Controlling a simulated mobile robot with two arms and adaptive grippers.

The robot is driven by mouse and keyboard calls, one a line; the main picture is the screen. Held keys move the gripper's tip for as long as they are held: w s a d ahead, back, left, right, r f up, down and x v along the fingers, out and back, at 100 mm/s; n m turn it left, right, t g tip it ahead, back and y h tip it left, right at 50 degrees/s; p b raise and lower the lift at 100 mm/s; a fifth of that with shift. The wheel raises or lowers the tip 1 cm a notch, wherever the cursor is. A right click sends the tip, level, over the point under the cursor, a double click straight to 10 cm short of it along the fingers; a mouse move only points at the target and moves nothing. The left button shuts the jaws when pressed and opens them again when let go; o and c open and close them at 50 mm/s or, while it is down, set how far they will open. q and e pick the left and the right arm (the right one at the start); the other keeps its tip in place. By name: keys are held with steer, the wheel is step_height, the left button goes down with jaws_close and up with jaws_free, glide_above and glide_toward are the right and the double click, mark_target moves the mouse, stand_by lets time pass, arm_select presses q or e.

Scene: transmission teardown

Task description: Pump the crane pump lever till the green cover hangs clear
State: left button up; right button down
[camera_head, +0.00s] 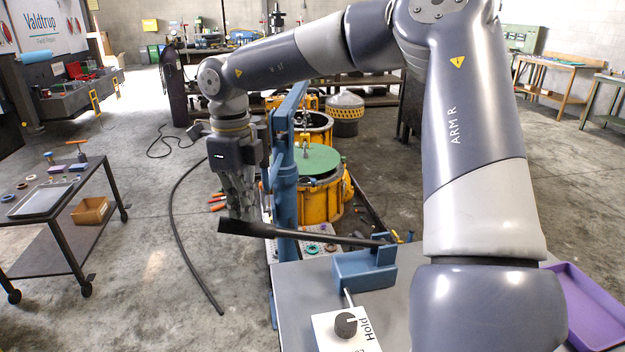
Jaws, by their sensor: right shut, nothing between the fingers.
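The pump lever (310,237) is a dark bar lying nearly level. It runs left from the blue pump block (365,268) to a thicker black grip (247,229). My right gripper (241,210) points down at the grip end, its fingers shut with nothing between them. The fingertips are just above or touching the grip; I cannot tell which. The round green cover (318,160) is at the top of the yellow housing (320,205), below a hook and chain (305,135). Whether a gap lies under it is unclear. The blue crane post (286,185) partly hides it. My left gripper is not in view.
A purple tray (590,310) is at right. A dark cart (65,215) with a tray stands at left. A black hose (178,240) crosses the open floor.

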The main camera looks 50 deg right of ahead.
arm_select(q)
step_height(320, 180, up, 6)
steer(key=p, duration=0.6)
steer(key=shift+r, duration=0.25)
arm_select(e)
steer(key=s+d+r, duration=0.2)
steer(key=d+r, duration=0.1)
steer(key=r, duration=0.6)
steer(key=shift+s+d, duration=0.2)
steer(key=shift+s, duration=0.2)
